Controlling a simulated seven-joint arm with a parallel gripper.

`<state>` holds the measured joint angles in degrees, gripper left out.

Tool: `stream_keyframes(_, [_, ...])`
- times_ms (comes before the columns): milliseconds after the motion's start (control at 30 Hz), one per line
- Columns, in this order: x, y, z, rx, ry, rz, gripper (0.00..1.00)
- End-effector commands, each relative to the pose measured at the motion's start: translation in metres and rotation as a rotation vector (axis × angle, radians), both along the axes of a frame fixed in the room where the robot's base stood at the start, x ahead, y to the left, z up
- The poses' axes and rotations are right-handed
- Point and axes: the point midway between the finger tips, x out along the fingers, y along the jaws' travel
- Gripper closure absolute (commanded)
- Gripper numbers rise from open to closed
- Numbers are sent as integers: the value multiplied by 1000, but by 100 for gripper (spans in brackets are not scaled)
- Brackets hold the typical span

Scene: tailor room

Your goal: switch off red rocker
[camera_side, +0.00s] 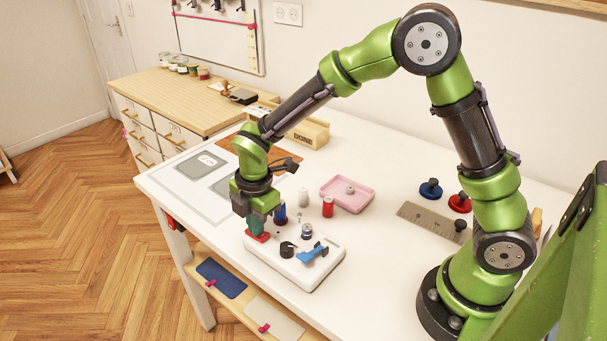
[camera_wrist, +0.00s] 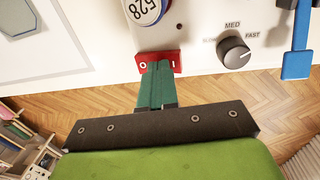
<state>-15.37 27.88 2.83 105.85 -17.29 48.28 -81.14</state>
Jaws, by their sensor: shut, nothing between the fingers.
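The red rocker (camera_wrist: 176,60) sits near the edge of a white control panel (camera_wrist: 195,30). It carries O and I marks in the wrist view. It also shows as a red patch in the side view (camera_side: 264,238), at the left end of the panel. My gripper (camera_wrist: 160,66) is shut and empty. Its dark green fingertips overlap the middle of the rocker in the wrist view. In the side view my gripper (camera_side: 258,230) points down onto the rocker. I cannot tell whether the tips touch it or which side is pressed.
A black dial (camera_wrist: 233,52) with MED and FAST marks and a blue lever (camera_wrist: 297,60) share the panel. A blue spool (camera_side: 280,213) stands close to my gripper. A red spool (camera_side: 328,207) and a pink tray (camera_side: 348,194) stand farther right. The table edge is just below the panel.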

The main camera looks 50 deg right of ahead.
Motion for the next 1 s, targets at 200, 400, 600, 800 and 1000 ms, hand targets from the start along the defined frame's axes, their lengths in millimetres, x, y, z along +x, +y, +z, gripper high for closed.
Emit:
stream_keyframes(200, [0, 0, 0, 0, 0, 0, 100])
stream_keyframes(400, [3, 0, 14, 1, -3, 0, 100])
stream_keyframes(600, [10, 0, 56, 2, -7, -2, 100])
stream_keyframes(800, [17, 0, 101, 1, -6, -1, 100])
stream_keyframes(1000, [21, 0, 129, 0, -3, -1, 100])
